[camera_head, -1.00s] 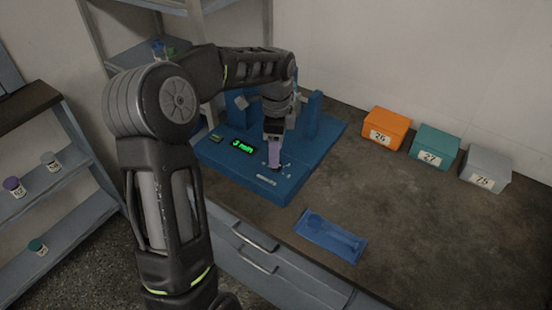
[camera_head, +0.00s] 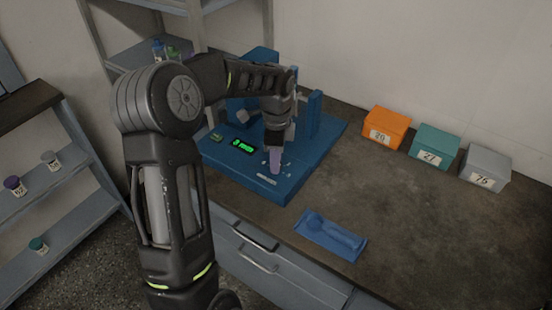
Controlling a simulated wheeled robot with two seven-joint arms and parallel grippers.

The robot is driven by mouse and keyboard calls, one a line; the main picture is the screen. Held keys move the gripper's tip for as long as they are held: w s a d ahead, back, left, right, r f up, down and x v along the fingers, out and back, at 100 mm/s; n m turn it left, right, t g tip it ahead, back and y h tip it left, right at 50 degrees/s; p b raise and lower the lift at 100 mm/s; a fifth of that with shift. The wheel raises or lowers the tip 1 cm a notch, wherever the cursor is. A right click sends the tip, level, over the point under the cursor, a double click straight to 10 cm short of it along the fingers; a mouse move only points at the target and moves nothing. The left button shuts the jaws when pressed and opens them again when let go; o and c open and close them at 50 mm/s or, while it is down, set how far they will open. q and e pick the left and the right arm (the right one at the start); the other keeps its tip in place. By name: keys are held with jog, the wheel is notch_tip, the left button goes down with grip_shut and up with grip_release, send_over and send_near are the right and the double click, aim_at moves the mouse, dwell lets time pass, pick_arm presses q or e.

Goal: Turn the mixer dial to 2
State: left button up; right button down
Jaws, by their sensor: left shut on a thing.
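The blue mixer machine (camera_head: 290,186) stands on the dark counter. Its green display (camera_head: 243,146) reads what looks like "3 min". White marks on its front panel surround the dial, which is hidden under my left gripper. My left gripper (camera_head: 275,162) points straight down at the panel, its pale purple fingers close together at the dial's place. It is shut on the dial. The dial's setting cannot be read. My right gripper is not in view.
Orange (camera_head: 386,127), teal (camera_head: 434,150) and grey (camera_head: 485,167) labelled boxes line the back of the counter. Shelves (camera_head: 50,205) with small jars stand at left. The counter's right side is clear.

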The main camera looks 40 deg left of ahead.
pick_arm(q)
grip_shut()
jog(key=shift+n, duration=0.5)
jog(key=n+b, duration=0.1)
jog(key=n, duration=1)
jog(key=shift+b, duration=0.3)
jog(key=o, duration=0.7)
grip_release()
jog(key=shift+o, duration=0.2)
